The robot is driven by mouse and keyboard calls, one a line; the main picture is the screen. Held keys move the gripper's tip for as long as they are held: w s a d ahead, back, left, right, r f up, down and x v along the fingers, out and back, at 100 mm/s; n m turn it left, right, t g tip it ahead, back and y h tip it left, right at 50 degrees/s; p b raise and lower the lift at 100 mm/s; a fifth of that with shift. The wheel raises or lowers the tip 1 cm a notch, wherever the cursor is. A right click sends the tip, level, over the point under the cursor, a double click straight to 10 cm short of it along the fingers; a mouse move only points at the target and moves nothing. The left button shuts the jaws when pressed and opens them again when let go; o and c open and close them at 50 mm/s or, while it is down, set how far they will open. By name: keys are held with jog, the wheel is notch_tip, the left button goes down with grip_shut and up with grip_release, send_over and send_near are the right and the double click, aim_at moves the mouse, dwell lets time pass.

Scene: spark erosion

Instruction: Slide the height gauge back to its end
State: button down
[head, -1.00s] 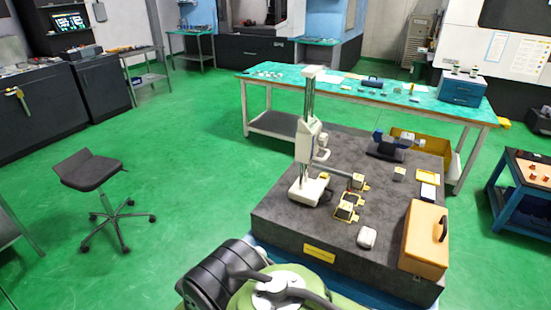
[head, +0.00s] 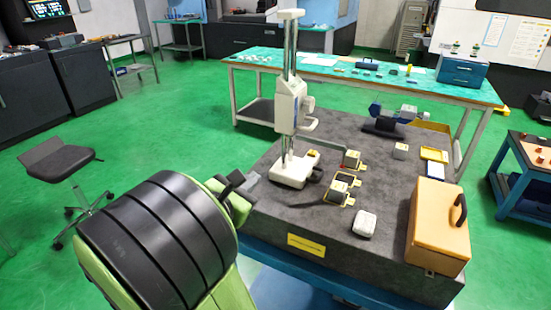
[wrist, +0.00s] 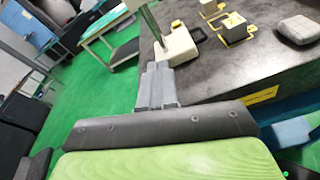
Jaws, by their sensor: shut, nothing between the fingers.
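The height gauge (head: 290,105) stands upright on the dark granite plate (head: 330,226), near its left edge, with a white base (head: 291,172), a tall column and a measuring arm reaching right. Its base also shows in the wrist view (wrist: 177,45), at the top, with part of the column. My gripper (head: 250,181) is just left of the base, low by the plate's left edge. In the wrist view my gripper's grey fingers (wrist: 158,68) are together, empty, and point at the base. I cannot tell whether they touch it.
A white rounded object (head: 364,224) and an orange case (head: 438,226) sit at the plate's front right. A green-topped bench (head: 340,78) stands behind. Green floor is free on the left, around a stool (head: 58,160).

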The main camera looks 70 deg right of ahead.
jog(key=r+n+h, duration=0.2)
jog(key=n, duration=0.1)
send_near(300, 117)
notch_tip(300, 117, down, 4)
jog(key=w+d, duration=0.2)
jog(key=shift+w+d+f, duration=0.1)
jog(key=shift+w+d, duration=0.05)
jog(key=shift+d, duration=0.05)
jog(key=s+d+p, duration=0.2)
jog(key=d+p, duration=1.5)
jog(key=d, duration=0.8)
jog(key=shift+s, duration=0.2)
jog(key=shift+a, duration=0.1)
